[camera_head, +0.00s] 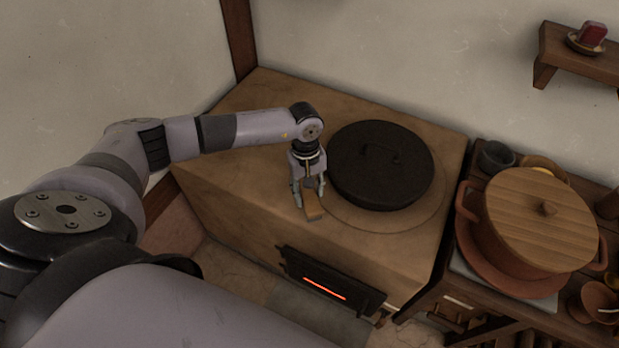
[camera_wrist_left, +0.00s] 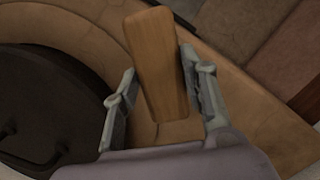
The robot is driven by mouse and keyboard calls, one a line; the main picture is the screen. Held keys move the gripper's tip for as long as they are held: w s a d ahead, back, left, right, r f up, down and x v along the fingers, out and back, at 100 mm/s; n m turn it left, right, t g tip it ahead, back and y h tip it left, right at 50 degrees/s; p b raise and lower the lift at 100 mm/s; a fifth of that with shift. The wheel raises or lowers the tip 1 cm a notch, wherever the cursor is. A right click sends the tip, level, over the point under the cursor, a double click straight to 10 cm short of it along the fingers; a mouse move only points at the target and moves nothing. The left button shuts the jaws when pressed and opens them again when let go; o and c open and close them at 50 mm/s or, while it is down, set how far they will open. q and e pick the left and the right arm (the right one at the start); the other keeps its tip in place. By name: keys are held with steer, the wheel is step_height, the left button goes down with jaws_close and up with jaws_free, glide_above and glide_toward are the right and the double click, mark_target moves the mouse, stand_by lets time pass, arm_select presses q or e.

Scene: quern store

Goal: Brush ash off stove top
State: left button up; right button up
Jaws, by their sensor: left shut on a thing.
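The stove (camera_head: 265,108) has a broad tan top. No distinct ash shows on it in either view. My left gripper (camera_head: 309,190) points down over the front part of the stove top, left of the black lidded pan. It is shut on a small wooden brush (camera_head: 314,210), seen as a flat brown block. In the left wrist view the brush (camera_wrist_left: 152,50) sits between the two grey fingers; its bristles are hidden. I cannot tell whether the brush touches the stove top. My right gripper is not in view.
The black round pan (camera_head: 382,165) with a handle on its lid stands close right of my left gripper. The firebox door (camera_head: 330,283) glows red at the front. A clay pot (camera_head: 480,230) with a wooden lid stands on the right-hand table. The stove's back left is clear.

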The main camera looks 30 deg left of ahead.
arm_select(q)
steer(key=shift+r+p, duration=0.65)
steer(key=shift+r, duration=1.05)
